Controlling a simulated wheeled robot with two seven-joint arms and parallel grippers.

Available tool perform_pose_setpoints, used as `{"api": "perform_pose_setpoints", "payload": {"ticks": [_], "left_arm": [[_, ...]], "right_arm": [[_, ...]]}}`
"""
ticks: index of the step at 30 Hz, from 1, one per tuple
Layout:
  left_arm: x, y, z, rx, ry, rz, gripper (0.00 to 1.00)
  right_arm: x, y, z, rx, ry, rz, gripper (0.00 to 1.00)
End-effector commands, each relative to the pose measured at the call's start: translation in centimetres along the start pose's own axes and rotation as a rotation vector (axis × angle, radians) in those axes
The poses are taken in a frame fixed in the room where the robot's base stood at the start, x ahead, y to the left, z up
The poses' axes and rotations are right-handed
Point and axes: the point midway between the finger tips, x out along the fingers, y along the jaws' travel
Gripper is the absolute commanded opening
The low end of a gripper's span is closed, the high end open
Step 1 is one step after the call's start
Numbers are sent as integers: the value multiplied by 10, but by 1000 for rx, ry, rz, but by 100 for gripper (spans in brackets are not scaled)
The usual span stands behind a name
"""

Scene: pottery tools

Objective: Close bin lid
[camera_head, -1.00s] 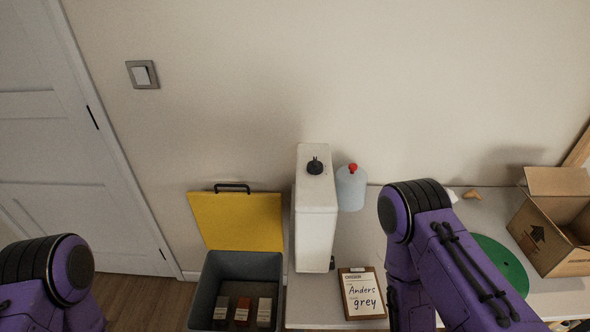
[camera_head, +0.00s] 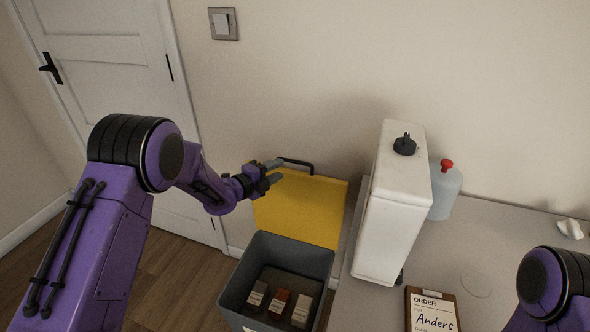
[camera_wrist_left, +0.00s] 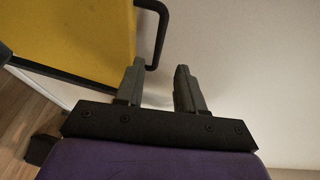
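The grey bin (camera_head: 276,280) stands open on the floor at the left end of the table, with several small labelled boxes inside. Its yellow lid (camera_head: 300,210) stands raised at the back by the wall, with a black bar handle (camera_head: 297,163) on its top edge. My left gripper (camera_head: 275,171) is open and empty at the lid's upper left corner, just left of the handle. In the left wrist view, the lid (camera_wrist_left: 75,35) and handle (camera_wrist_left: 156,35) lie left of and beyond the open fingers (camera_wrist_left: 160,88). My right gripper is out of view.
A white container with a black knob (camera_head: 395,205) stands on the table right of the bin. Behind it is a bluish bottle with a red cap (camera_head: 444,190). An order clipboard (camera_head: 431,311) lies at the front. A white door (camera_head: 110,70) is at left.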

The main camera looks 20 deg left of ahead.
Motion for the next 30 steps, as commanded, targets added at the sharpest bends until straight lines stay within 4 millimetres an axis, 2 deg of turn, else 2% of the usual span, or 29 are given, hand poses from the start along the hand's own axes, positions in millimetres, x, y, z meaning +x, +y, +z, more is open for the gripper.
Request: {"api": "perform_pose_setpoints", "payload": {"ticks": [6, 12, 16, 23, 24, 26, 27, 30], "left_arm": [[49, 0, 0, -5, -1, 2, 38], [81, 1, 1, -7, -4, 3, 38], [89, 2, 1, -10, -5, 4, 38], [91, 2, 0, -11, -5, 4, 38], [91, 2, 0, -11, -5, 4, 35], [91, 2, 0, -11, -5, 4, 15], [91, 2, 0, -11, -5, 4, 2], [91, 2, 1, -11, -5, 4, 0]], "right_arm": [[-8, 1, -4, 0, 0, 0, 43], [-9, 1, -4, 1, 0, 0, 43], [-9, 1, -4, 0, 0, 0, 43], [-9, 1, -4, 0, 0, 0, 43], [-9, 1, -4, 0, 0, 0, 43], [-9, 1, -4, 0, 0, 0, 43], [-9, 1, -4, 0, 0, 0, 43], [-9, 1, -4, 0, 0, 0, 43]]}}
